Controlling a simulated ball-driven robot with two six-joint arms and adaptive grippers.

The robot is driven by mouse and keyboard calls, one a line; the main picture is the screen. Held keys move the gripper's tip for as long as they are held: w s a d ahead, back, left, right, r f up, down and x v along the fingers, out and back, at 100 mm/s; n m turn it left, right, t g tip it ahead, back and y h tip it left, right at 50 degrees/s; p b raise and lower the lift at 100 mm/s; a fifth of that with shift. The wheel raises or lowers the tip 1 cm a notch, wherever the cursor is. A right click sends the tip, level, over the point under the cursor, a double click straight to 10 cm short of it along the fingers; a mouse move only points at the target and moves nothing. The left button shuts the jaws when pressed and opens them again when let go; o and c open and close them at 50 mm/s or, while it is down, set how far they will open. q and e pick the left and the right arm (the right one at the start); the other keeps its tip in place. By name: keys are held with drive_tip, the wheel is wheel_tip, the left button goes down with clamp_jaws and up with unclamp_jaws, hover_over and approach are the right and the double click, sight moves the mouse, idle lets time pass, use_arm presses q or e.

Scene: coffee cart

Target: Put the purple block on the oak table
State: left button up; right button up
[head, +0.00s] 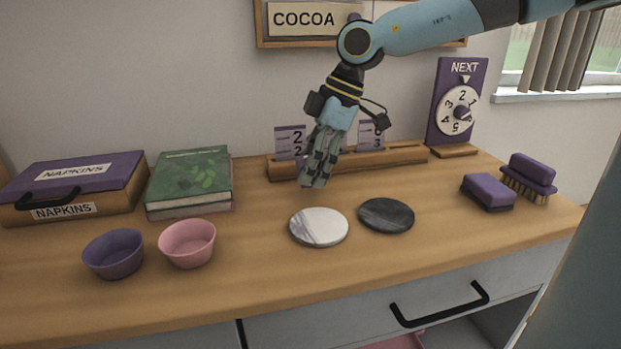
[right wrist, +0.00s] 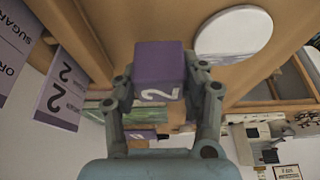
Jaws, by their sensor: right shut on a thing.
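My right gripper (head: 314,178) hangs fingers-down over the back middle of a wooden top (head: 260,279). I cannot tell whether this top is the oak table. In the right wrist view, the gripper (right wrist: 162,90) is shut on a purple block (right wrist: 159,62) with a white "2" on one face. The block sits between the two fingers. My left gripper is not in view.
A white marble disc (head: 319,227) and a dark disc (head: 386,215) lie in front of my gripper. A wooden card rail (head: 400,158) runs behind it. Two bowls, a green book (head: 188,180) and a napkin box stand left. A purple sponge (head: 488,192) and brush (head: 529,178) lie right.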

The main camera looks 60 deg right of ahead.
wheel_tip(320, 180, down, 4)
drive_tip(key=shift+r+b, duration=0.25)
drive_tip(key=shift+b, duration=0.8)
drive_tip(key=shift+r, duration=0.2)
drive_tip(key=shift+f, duration=0.1)
drive_tip(key=o, duration=0.7)
drive_tip(key=shift+f, duration=0.15)
drive_tip(key=shift+o, duration=0.9)
